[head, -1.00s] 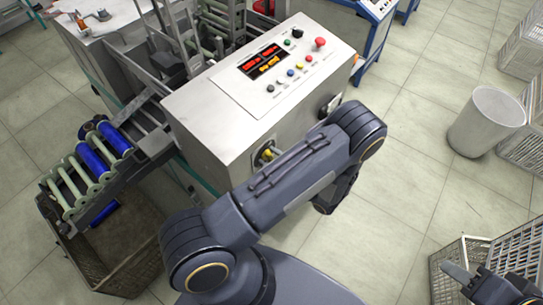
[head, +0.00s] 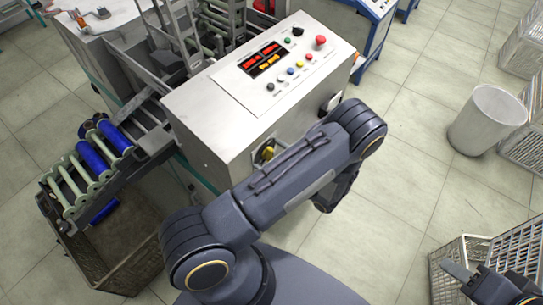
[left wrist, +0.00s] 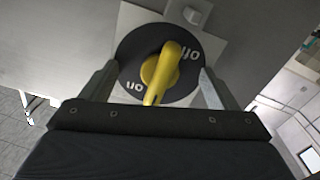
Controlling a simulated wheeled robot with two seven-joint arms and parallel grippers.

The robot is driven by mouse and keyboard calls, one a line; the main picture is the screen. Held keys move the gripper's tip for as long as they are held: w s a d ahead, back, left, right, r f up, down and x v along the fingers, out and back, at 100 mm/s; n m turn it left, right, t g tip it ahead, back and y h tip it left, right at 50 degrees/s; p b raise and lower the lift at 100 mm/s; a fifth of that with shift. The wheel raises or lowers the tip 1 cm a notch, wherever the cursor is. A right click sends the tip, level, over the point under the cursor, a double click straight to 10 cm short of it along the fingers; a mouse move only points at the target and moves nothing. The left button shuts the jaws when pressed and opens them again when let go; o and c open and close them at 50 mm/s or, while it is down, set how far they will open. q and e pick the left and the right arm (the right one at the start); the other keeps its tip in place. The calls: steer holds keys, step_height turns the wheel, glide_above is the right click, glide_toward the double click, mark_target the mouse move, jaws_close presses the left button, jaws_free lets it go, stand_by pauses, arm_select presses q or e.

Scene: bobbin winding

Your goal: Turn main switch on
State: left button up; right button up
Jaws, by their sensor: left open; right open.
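The main switch is a yellow rotary handle (left wrist: 163,70) on a black round plate marked "off" and "on", which reads upside down in the left wrist view. The handle slants, its upper end beside "off" and its lower end right of "on". My left gripper (left wrist: 157,73) is open, one finger on each side of the handle, with visible gaps. In the head view the yellow switch (head: 267,152) shows on the machine's front face, partly behind my left arm, which hides the left gripper. My right gripper (head: 489,287) is open and empty at the bottom right, far from the switch.
The machine's control box (head: 225,110) carries red displays, coloured buttons and a red mushroom button (head: 320,40). A roller chute (head: 85,170) with blue bobbins stands left, above a crate (head: 125,245). A white bin (head: 487,120) and baskets are at right; open floor lies between.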

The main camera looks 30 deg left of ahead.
arm_select(q)
steer(key=s+d+b, duration=0.1)
steer(key=d, duration=0.8)
steer(key=shift+s, duration=0.25)
steer(key=shift+a, duration=0.1)
steer(key=s+a+r+n+g+h+b, duration=0.1)
steer(key=s+a+r+n+g+h, duration=0.4)
steer(key=n, duration=0.9)
steer(key=s+a+r+n+g+h+b, duration=0.15)
steer(key=s+r+n+h, duration=0.4)
steer(key=n, duration=0.85)
steer(key=s+d+r+n+t+h, duration=0.2)
steer(key=r+n+t+h, duration=0.2)
steer(key=n, duration=0.9)
steer(key=s+d+r+n+t+h, duration=0.1)
steer(key=s+r+n+t+h, duration=0.2)
steer(key=n, duration=1)
step_height(320, 180, up, 3)
steer(key=t+h, duration=0.2)
steer(key=h, duration=0.2)
steer(key=shift+s+d+n, duration=0.15)
steer(key=shift+d+n, duration=0.25)
